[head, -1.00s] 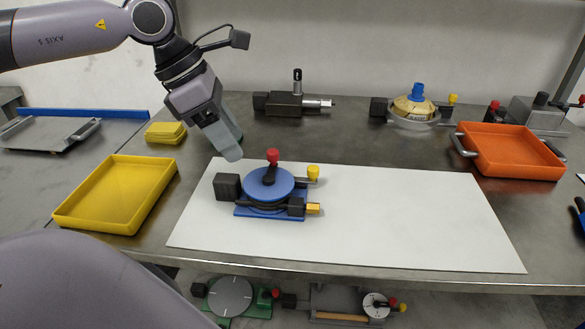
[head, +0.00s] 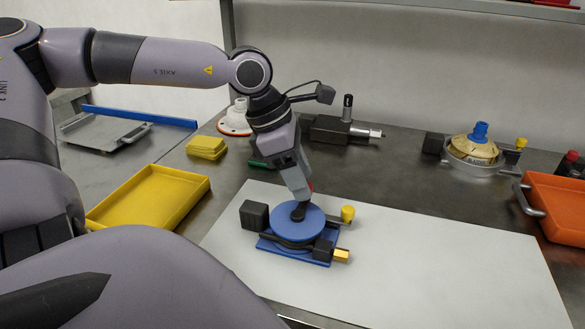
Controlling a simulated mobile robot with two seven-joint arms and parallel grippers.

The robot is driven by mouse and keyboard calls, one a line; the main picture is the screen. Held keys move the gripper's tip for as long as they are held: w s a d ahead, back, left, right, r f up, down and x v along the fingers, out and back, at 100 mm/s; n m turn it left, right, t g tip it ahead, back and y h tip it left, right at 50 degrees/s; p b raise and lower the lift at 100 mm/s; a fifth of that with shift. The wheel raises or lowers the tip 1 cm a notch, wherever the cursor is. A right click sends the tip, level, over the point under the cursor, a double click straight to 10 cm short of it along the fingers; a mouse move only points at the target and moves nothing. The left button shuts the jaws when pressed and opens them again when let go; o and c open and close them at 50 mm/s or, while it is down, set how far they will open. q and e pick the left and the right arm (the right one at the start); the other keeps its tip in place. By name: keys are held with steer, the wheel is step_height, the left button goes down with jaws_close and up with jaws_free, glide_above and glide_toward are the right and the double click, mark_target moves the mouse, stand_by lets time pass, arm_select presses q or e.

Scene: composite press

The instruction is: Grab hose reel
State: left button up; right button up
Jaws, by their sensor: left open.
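The blue reel-like device (head: 299,224) sits on the white board. It has a round blue top, a blue base, a black block at its left, and yellow knobs at its right. I take it for the hose reel. My left gripper (head: 301,199) points down at the top of its disc, at the black crank with the red knob. The fingers mostly hide the knob; a bit of red shows beside them. The left gripper is open, and I cannot tell whether it touches the knob. My right gripper is not in view.
A yellow tray (head: 120,209) is at left, with yellow blocks (head: 206,147) behind it. A dark grey device (head: 341,129), a cream-topped device (head: 473,150) and an orange tray (head: 558,207) stand around the board. The white board (head: 430,262) is clear at right.

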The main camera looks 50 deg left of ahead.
arm_select(q)
steer(key=shift+w+d+f, duration=0.2)
steer(key=shift+w+f, duration=0.05)
steer(key=shift+f, duration=0.4)
jaws_close()
stand_by(1.0)
